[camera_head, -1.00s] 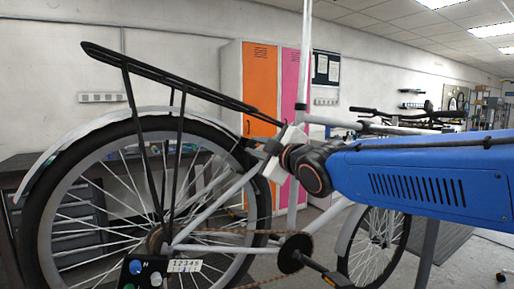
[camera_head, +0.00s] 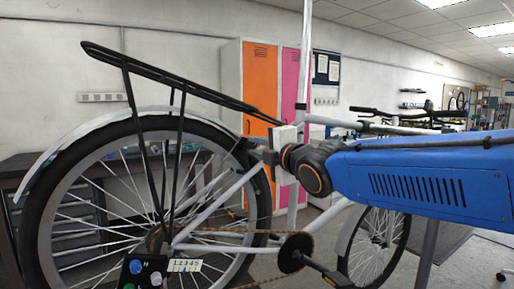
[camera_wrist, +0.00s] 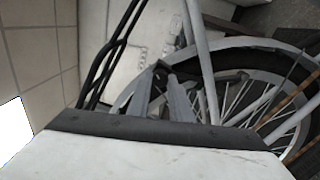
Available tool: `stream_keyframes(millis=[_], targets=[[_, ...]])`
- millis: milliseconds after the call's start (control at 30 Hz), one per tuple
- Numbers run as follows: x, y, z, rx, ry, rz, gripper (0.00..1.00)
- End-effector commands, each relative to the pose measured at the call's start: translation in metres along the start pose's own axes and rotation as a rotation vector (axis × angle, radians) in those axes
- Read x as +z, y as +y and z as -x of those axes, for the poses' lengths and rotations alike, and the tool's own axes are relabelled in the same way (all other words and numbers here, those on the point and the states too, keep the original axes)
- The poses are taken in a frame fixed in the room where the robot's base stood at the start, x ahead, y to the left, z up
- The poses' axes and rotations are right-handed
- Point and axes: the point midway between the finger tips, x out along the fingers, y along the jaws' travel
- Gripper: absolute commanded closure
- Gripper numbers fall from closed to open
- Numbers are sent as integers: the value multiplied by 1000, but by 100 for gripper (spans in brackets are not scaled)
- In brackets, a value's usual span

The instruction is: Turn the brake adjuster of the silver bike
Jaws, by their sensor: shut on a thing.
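The silver bike stands side-on in the head view, with its rear wheel (camera_head: 52,225) at left and its silver frame tube (camera_head: 215,205) running up from the hub. My gripper (camera_head: 262,157) is at the top of the rear wheel, by the seat-tube area and below the black rack. In the wrist view my gripper's two grey fingers (camera_wrist: 163,75) converge close together beside the wheel's rim. They are shut on a small dark part, the brake adjuster by its place, which is mostly hidden between the tips. The rear wheel also shows in the wrist view (camera_wrist: 262,52).
The black rear rack (camera_head: 185,82) slopes down close above my gripper. The black tyre, spokes and seat tube are close around it. A pedal (camera_head: 336,279) and crank sit low at the right. Orange and pink lockers (camera_head: 260,80) stand behind.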

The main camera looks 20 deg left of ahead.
Motion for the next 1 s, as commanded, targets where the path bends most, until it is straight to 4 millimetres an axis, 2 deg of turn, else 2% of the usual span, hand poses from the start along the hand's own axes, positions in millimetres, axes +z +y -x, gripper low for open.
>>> stream_keyframes(millis=[533,567,600,1000], targets=[[-1,-2,0,-4,1,23,100],[-1,-2,0,-4,1,23,74],[-1,-2,0,-3,1,23,64],[0,0,4,-1,0,23,62]])
